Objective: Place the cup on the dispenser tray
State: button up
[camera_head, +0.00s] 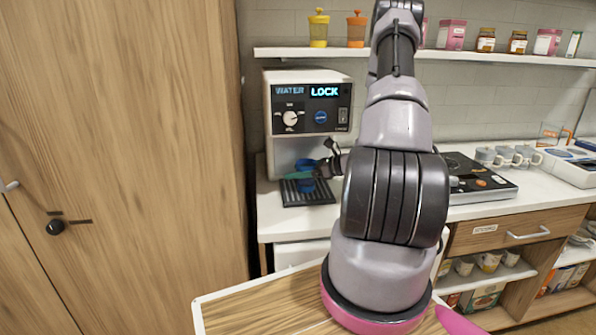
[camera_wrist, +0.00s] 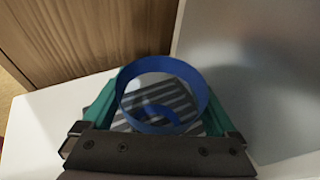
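The cup (camera_head: 306,165) has a blue rim and a blue lower part, and in the wrist view the cup (camera_wrist: 162,68) looks see-through, with dark slats showing through it. It is upright over the dispenser tray (camera_head: 322,198), a black slatted drip tray at the foot of the water dispenser (camera_head: 310,108). My gripper (camera_head: 308,174) has teal fingers, one on each side of the cup, close against its wall in the wrist view (camera_wrist: 160,98). The cup's base looks at or just above the slats; exact contact is hidden.
A wooden cabinet (camera_head: 125,140) stands close on the left. A shelf (camera_head: 450,55) with jars and boxes runs above. A black hob (camera_head: 480,180) and several mugs (camera_head: 505,155) sit on the counter to the right. The dispenser display reads LOCK.

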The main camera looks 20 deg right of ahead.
jog(key=shift+r, duration=0.2)
jog(key=s+d, duration=0.9)
jog(key=shift+s+d+r, duration=0.1)
jog(key=shift+s+r, duration=0.05)
jog(key=shift+s, duration=0.1)
dwell(0.4)
